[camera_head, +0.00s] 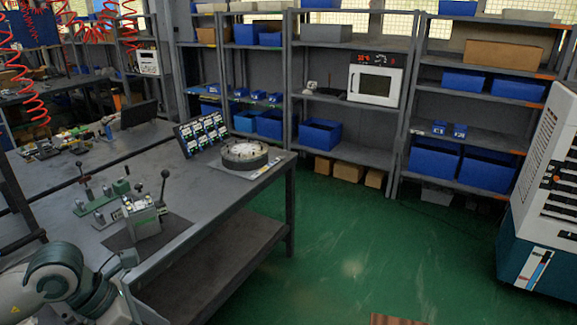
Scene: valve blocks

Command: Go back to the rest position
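A grey-green valve block (142,217) with black-knobbed levers stands upright on a dark mat (178,228) near the front edge of the grey workbench (225,192). Smaller green lever pieces (97,200) stand behind it to the left. My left arm comes in at the lower left, in front of the bench. Its gripper (124,261) seems to be the small grey part near the bench edge, apart from the valve block. Its fingers are too unclear to tell open from shut. My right gripper is out of view.
A round black fixture (244,163) and a tilted panel (202,134) stand at the bench's far end. Shelves with blue bins (320,134) and a white oven (374,84) line the back. A white cabinet (545,190) stands right. Green floor (375,250) between is clear.

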